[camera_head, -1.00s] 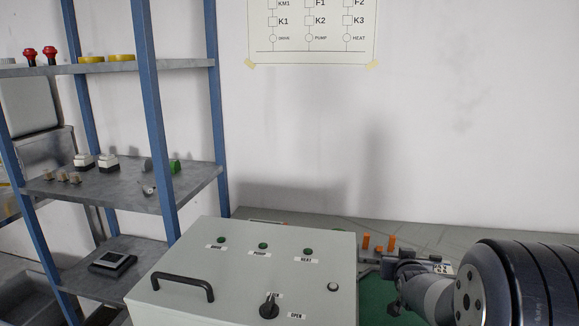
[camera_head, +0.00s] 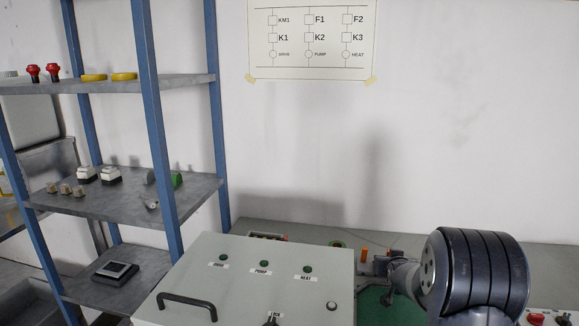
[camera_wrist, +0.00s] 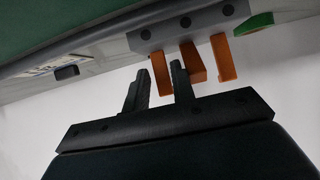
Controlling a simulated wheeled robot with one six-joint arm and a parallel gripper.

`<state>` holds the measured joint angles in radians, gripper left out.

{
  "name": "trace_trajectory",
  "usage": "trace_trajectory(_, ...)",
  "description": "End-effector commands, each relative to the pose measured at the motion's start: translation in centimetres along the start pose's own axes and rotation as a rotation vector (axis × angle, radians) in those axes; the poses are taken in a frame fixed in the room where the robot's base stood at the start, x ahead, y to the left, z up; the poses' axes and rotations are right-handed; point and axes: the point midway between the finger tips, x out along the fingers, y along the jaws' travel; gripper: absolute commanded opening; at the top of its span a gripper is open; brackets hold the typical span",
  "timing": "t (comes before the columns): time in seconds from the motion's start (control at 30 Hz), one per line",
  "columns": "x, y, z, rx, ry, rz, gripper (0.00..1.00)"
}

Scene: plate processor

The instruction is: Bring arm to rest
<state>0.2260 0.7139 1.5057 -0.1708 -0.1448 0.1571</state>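My gripper (camera_wrist: 157,88) shows in the wrist view as two short dark fingers on a wide dark base. In the head view my dark ribbed arm (camera_head: 475,272) is at the lower right, over the bench, and my fingers cannot be made out clearly.
A grey control box (camera_head: 240,285) with a black handle and green lamps sits left of my arm. A blue-post shelf (camera_head: 60,85) with small parts stands at left. A wiring chart (camera_head: 312,65) hangs on the wall. Red buttons (camera_head: 537,319) show at the lower right.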

Motion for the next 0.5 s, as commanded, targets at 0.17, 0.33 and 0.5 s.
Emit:
trace_trajectory(0.17, -0.13, -0.08, -0.49, -0.002, -0.032, -0.001, 0.25)
trace_trajectory(0.33, 0.01, -0.08, -0.37, -0.001, -0.049, -0.001, 0.25)
trace_trajectory(0.5, 0.09, -0.08, -0.28, 0.000, -0.054, -0.001, 0.25)
